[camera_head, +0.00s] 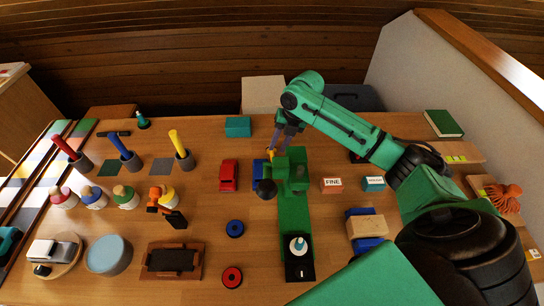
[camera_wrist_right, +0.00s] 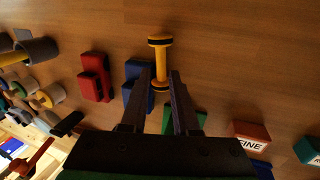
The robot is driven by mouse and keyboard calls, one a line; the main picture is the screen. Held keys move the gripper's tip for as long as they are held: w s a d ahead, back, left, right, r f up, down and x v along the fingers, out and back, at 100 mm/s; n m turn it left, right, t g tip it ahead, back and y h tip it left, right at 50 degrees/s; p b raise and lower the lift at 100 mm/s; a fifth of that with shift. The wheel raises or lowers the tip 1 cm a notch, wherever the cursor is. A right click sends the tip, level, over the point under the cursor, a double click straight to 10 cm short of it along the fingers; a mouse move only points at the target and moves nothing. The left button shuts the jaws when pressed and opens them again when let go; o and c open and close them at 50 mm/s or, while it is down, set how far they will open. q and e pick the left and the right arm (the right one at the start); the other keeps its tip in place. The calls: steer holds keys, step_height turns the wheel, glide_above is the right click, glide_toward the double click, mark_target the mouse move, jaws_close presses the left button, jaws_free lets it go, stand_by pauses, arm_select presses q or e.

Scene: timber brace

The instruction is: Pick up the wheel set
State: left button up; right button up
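The wheel set is a yellow axle with dark-banded ends. It shows in the right wrist view (camera_wrist_right: 160,43), and as a small yellow bit in the head view (camera_head: 270,154). My right gripper (camera_head: 279,148) reaches down over it from the upper right. In the right wrist view the fingers (camera_wrist_right: 162,72) are apart, one on each side of the axle, with a narrow gap visible. I cannot tell how far above the table the fingertips are. My left gripper is not in view.
A FINE block (camera_head: 332,185) and a teal block (camera_head: 373,184) lie to the right.

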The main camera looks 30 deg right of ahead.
steer(key=p+x, duration=0.1)
steer(key=x, duration=0.3)
steer(key=shift+s+f, duration=0.2)
steer(key=shift+f, duration=0.05)
steer(key=shift+s+a+f, duration=0.15)
steer(key=shift+s+f, duration=0.15)
steer(key=shift+f, duration=0.15)
steer(key=c, duration=0.4)
jaws_close()
steer(key=shift+s, duration=0.1)
steer(key=shift+f, duration=0.1)
steer(key=shift+w, duration=0.2)
